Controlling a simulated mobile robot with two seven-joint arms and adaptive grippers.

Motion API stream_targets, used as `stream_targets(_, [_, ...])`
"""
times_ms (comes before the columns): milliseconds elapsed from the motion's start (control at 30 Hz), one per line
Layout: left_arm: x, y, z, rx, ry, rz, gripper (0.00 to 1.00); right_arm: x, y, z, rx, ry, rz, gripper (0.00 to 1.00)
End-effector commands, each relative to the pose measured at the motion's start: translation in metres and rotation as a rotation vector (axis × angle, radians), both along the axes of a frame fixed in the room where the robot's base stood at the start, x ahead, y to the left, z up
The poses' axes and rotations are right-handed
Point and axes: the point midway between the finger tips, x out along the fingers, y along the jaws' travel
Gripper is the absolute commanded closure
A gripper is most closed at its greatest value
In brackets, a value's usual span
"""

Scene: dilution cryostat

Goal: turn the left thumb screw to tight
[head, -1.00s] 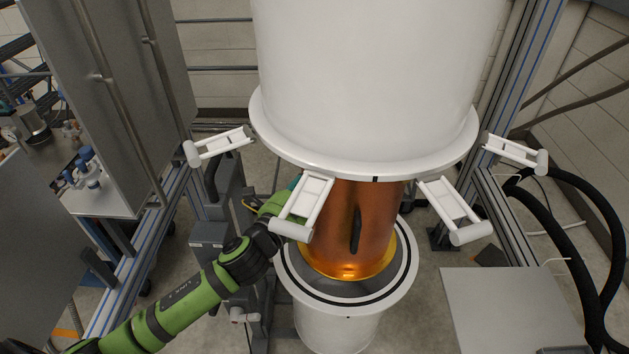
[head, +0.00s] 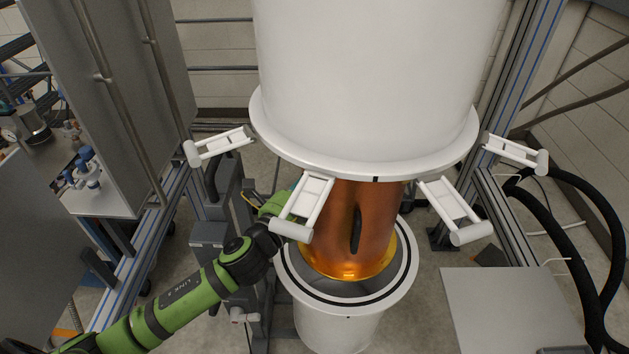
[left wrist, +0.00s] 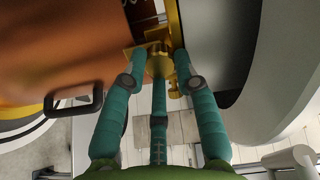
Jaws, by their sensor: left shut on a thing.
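The thumb screw (left wrist: 159,66) is a gold knob at the top middle of the left wrist view, in front of a gold bracket beside the copper can. The teal fingers of my left gripper (left wrist: 160,72) close around it, shut on the knob. In the head view, the copper can (head: 378,222) stands below the big white vessel. The green left hand (head: 273,206) reaches to the can's left side, and its fingers and the screw are hidden behind a white latch arm (head: 312,195). How tight the screw is cannot be told. My right gripper is not in view.
More white latch arms hang from the white vessel's flange (head: 375,170), at left (head: 218,146) and right (head: 455,210). A white lower can (head: 345,330) with a black ring sits below. Metal frame posts stand on both sides, and black hoses (head: 603,250) curve at the right.

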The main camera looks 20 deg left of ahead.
Motion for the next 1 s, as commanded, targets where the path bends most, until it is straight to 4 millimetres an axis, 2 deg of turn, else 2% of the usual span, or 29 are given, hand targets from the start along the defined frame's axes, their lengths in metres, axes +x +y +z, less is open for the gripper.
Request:
stream_targets(33, [0.000,-0.001,0.006,-0.001,-0.015,-0.005,0.66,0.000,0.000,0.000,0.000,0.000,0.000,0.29])
stream_targets(67, [0.000,-0.001,0.006,0.000,-0.014,-0.004,0.54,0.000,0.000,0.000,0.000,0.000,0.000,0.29])
stream_targets(100, [0.000,-0.001,0.006,-0.001,-0.013,-0.004,0.46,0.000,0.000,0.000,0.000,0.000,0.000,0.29])
stream_targets(433, [-0.001,0.000,0.001,-0.001,-0.003,-0.001,0.46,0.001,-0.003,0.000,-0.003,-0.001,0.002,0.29])
stream_targets(567, [-0.009,0.002,0.000,-0.001,-0.001,-0.001,0.46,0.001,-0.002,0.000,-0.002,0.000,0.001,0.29])
stream_targets(1000, [-0.084,0.019,0.000,-0.002,0.000,-0.002,0.46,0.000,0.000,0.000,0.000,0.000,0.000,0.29])
